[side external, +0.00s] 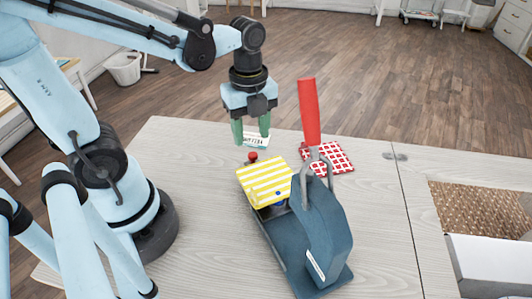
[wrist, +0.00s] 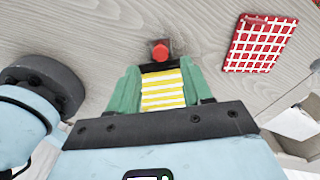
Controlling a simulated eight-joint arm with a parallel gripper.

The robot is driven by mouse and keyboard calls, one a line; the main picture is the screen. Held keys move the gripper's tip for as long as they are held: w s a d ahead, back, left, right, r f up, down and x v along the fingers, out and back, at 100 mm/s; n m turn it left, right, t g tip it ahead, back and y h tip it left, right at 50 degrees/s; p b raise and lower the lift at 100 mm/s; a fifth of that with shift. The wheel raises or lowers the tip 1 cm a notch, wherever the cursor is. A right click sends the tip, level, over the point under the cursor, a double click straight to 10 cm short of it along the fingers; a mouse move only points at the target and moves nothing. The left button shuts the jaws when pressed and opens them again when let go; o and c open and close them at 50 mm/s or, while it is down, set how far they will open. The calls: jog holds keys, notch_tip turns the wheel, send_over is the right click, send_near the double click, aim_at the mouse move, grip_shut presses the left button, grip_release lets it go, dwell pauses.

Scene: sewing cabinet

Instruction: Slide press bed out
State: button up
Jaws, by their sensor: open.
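The press (side external: 325,225) is a dark blue-grey body with a raised red lever (side external: 310,112), standing on the table. Its low bed (side external: 265,222) extends from the body toward the back left, with a yellow-and-white striped cloth (side external: 268,180) on top. A red knob (side external: 252,156) is at the bed's far end; it also shows in the wrist view (wrist: 160,51). My gripper (side external: 251,134) hangs above the knob, green fingers pointing down and apart, nothing between them. In the wrist view, the knob and striped cloth (wrist: 163,90) appear between the fingers (wrist: 160,72).
A red-and-white checked pad (side external: 328,158) lies behind the press, also in the wrist view (wrist: 260,45). A woven panel (side external: 478,212) and white box (side external: 490,262) are at right. The table (side external: 190,150) left of the bed is clear.

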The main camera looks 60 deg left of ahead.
notch_tip(320, 180, up, 7)
dwell(0.4)
jog(key=shift+f, duration=0.1)
jog(key=n+t, duration=0.2)
jog(key=n, duration=0.4)
jog(key=w+f+n+t, duration=0.1)
jog(key=n+t, duration=0.1)
jog(key=n, duration=0.5)
jog(key=f+n+t, duration=0.1)
jog(key=n+t, duration=0.2)
jog(key=n, duration=0.3)
jog(key=shift+w+d+f+n, duration=0.2)
jog(key=shift+w+d+n, duration=0.1)
jog(key=shift+d+n, duration=0.1)
